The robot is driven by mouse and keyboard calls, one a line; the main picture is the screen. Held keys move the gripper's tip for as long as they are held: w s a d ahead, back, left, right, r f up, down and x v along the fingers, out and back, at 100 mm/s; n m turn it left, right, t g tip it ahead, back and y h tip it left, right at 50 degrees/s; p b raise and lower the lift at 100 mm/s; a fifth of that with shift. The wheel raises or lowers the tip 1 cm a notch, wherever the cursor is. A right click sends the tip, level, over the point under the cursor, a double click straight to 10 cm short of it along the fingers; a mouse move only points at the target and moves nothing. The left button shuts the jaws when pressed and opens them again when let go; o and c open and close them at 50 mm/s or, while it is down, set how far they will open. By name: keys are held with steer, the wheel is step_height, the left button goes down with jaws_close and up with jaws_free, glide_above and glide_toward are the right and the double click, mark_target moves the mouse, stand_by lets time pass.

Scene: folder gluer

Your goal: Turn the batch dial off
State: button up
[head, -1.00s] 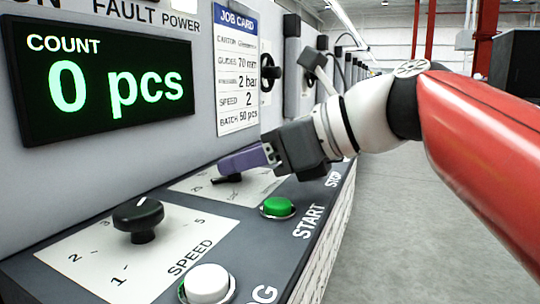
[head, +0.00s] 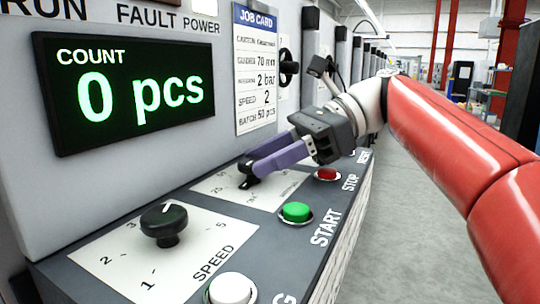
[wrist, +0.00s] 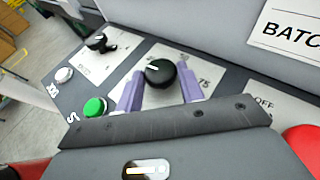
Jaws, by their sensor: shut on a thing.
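The batch dial is a round black knob with a white pointer line, seen in the wrist view (wrist: 160,73) between my two purple fingers. In that view its line points up and to the left. In the head view only a small dark part of the dial (head: 249,181) shows under the fingertips, on a white scale plate (head: 225,190). My gripper (head: 256,164) reaches in from the right and is shut on the dial. In the wrist view a "75" mark shows right of the dial; the other scale marks are mostly hidden.
The black speed dial (head: 163,224) stands nearer on its own plate. The green START button (head: 297,212), red STOP button (head: 327,174) and a white button (head: 231,289) line the panel's front edge. The display (head: 125,90) reads 0 pcs. The aisle at right is clear.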

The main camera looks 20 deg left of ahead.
steer(key=shift+w+a+n+g+h, duration=0.1)
steer(key=shift+w+n+g+h, duration=0.05)
steer(key=shift+n+g+h, duration=0.55)
steer(key=shift+w+a+n+g+h, duration=0.1)
steer(key=shift+n+g+h, duration=0.45)
steer(key=shift+n, duration=0.25)
steer(key=shift+n+h, duration=0.25)
steer(key=shift+n, duration=0.05)
steer(key=o, duration=0.9)
steer(key=shift+a, duration=0.1)
steer(key=shift+o, duration=0.2)
